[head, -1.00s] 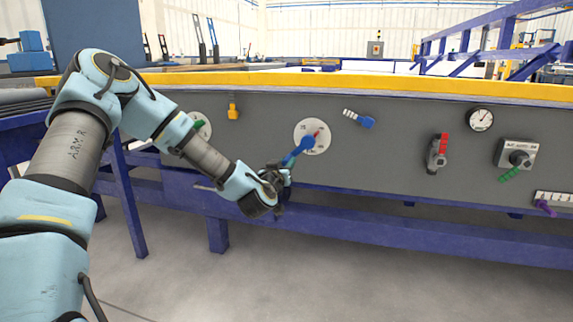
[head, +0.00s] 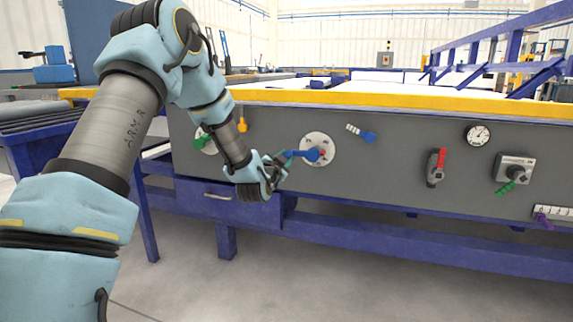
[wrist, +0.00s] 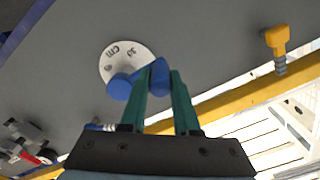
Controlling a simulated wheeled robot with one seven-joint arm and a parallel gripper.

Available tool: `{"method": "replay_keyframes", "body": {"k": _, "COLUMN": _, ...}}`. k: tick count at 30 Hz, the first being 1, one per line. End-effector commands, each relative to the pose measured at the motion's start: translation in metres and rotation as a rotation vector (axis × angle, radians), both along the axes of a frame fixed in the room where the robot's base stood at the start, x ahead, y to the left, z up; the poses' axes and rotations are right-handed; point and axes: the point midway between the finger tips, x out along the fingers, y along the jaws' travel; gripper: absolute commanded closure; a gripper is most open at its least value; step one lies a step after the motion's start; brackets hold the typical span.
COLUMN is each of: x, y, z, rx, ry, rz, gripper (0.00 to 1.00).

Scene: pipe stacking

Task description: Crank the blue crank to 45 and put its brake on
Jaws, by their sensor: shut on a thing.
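The blue crank (head: 308,154) is mounted on a round white dial (head: 318,138) on the grey panel. My gripper (head: 282,163) is shut on the crank's handle end. In the wrist view the handle (wrist: 160,76) sits between my green fingers, and the hub (wrist: 119,88) is beside them over the dial (wrist: 112,57). The dial's figures are too small to read surely. A blue lever (head: 368,137) with a white striped piece is up and right; I cannot tell if it is the brake.
A green-handled dial (head: 203,141) and a yellow knob (head: 242,125) are left of the crank. A red-handled valve (head: 436,167), a gauge (head: 478,135), a green-handled switch (head: 514,172) and a purple slider (head: 543,219) are to the right. A yellow edge (head: 380,98) runs above the panel.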

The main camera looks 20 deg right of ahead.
Motion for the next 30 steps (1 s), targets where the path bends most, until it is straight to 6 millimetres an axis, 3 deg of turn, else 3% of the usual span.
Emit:
{"method": "replay_keyframes", "body": {"k": 15, "x": -0.006, "y": -0.007, "z": 0.035, "rx": 0.347, "ry": -0.328, "rz": 0.001, "gripper": 1.0}}
{"method": "replay_keyframes", "body": {"k": 30, "x": -0.014, "y": -0.015, "z": 0.051, "rx": 0.55, "ry": -0.515, "rz": 0.002, "gripper": 1.0}}
